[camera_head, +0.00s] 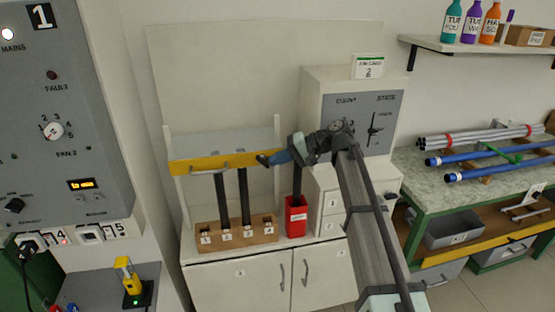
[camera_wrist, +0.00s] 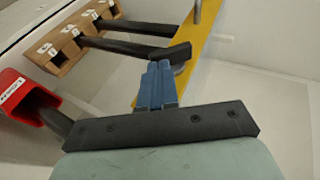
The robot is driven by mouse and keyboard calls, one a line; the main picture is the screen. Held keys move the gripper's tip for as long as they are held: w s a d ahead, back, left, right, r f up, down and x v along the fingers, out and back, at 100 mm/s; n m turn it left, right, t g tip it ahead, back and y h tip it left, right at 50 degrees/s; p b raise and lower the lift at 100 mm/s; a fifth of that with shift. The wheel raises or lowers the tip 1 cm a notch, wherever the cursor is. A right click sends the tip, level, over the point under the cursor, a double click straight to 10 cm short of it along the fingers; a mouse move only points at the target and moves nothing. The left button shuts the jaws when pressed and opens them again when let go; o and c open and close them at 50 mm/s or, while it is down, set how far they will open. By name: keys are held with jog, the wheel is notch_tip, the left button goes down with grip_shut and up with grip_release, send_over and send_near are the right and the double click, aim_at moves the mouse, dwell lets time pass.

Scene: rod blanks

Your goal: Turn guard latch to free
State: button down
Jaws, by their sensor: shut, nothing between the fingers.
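A yellow guard bar (camera_head: 215,162) with a grey handle (camera_head: 210,170) crosses in front of the rod station; part of it shows in the wrist view (camera_wrist: 198,42). A small dark piece (camera_head: 263,160), which looks like the guard latch, sits at the bar's right end. It also shows as a dark block (camera_wrist: 176,52) just beyond my fingertips in the wrist view. My gripper (camera_head: 278,157) has its blue fingers together and empty, right beside this piece. In the wrist view the fingertips (camera_wrist: 158,68) seem to reach it; I cannot tell whether they touch. The latch's exact angle is unclear.
Behind the bar, two black rods stand in a numbered wooden block (camera_head: 237,236). A red bin (camera_head: 296,218) with a dark rod in it stands close below my gripper. A grey panelled machine (camera_head: 366,115) is at the right. A control panel (camera_head: 62,120) stands at left.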

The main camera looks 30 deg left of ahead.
jog(key=shift+f+m+g+y, duration=0.3)
jog(key=shift+f+g+y, duration=0.25)
jog(key=shift+g+y, duration=0.35)
dwell(2.4)
